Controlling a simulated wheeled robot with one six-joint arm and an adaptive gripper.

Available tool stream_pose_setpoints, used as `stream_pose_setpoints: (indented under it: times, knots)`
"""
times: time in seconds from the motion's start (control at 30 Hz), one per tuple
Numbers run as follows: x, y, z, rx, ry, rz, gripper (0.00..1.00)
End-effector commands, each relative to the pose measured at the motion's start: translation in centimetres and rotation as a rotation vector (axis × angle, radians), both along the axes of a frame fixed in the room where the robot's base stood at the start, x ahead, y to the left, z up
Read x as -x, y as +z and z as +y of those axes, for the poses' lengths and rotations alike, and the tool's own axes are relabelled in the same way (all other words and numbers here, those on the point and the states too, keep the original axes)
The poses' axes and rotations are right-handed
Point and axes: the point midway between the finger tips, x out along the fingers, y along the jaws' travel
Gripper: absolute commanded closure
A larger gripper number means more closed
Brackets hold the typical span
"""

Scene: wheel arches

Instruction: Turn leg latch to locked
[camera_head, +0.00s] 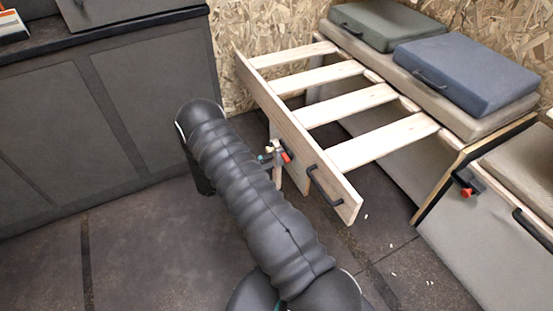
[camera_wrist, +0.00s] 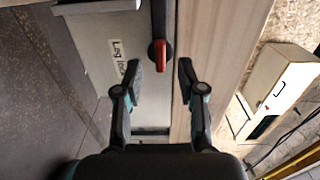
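The leg latch shows in the wrist view as a red-tipped lever (camera_wrist: 160,52) with a dark upper part, lying about upright in the picture. A "Leg lock" label (camera_wrist: 118,58) is on the grey panel left of it. My gripper (camera_wrist: 160,70) is open, with one finger on each side of the lever's lower end; no contact with it is visible. In the head view, the red latch (camera_head: 286,157) is at the front board of the slatted pull-out frame (camera_head: 272,108). My gripper (camera_head: 266,156) is beside it, partly hidden by my arm.
A second red latch (camera_head: 467,192) is on the bench at the right. A black handle (camera_head: 325,186) sticks out from the front board. Cushions (camera_head: 466,70) lie on the bench behind. A grey cabinet (camera_head: 110,110) stands at the left. Floor between is mostly clear.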

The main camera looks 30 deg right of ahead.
Motion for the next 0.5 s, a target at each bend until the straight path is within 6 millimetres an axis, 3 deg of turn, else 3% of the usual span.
stream_pose_setpoints:
  times: [0.2, 0.5]
  knots:
    - [-0.2, 0.0, 4.3, -0.001, 0.003, -0.001, 0.6]
    - [-0.3, 0.0, 6.9, 0.0, 0.0, 0.0, 0.6]
